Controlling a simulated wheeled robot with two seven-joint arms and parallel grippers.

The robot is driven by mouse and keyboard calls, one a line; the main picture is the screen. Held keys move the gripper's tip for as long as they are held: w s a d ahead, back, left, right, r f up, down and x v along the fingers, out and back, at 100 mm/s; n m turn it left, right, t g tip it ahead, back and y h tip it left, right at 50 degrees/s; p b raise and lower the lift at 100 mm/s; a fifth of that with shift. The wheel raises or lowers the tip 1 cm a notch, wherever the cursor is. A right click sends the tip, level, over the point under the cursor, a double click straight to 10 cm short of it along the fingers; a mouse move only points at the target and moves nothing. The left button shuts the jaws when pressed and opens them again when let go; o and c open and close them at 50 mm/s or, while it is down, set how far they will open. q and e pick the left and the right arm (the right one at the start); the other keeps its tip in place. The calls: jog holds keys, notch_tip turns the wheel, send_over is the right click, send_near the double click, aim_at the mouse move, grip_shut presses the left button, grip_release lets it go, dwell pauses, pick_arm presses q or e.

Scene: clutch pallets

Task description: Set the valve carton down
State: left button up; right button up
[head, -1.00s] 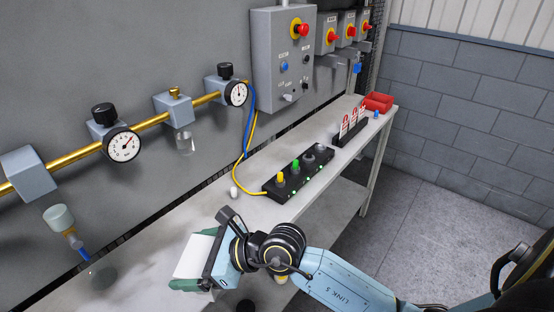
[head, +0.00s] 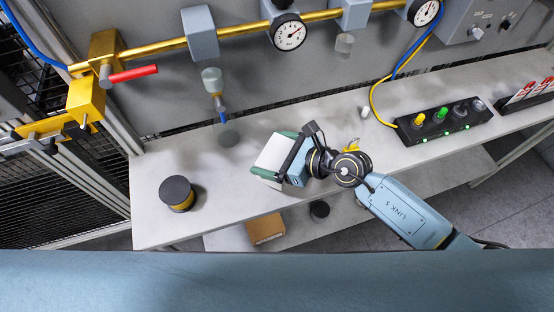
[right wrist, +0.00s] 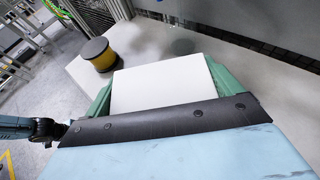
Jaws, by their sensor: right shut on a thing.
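The valve carton is a white box (head: 273,155) in my right gripper (head: 284,160), over the bench top. In the right wrist view the carton (right wrist: 165,88) fills the space between the green fingers, its white face toward the camera. The right gripper is shut on it. I cannot tell whether the carton's underside touches the bench; its lower part is hidden. My left gripper is not seen in either view.
A black and yellow cylinder (head: 178,193) stands at the bench's (head: 230,210) left end. A control box with coloured buttons (head: 443,125) lies to the right. A brown box (head: 266,228) is on the lower shelf. Gauges and a brass pipe (head: 240,38) run behind. Bench between cylinder and carton is clear.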

notch_tip(320, 180, down, 4)
jog(key=shift+f+b, duration=0.1)
jog(key=shift+b, duration=0.7)
jog(key=shift+f, duration=0.2)
jog(key=shift+f, duration=0.1)
jog(key=o, duration=0.9)
jog(key=shift+f, duration=0.1)
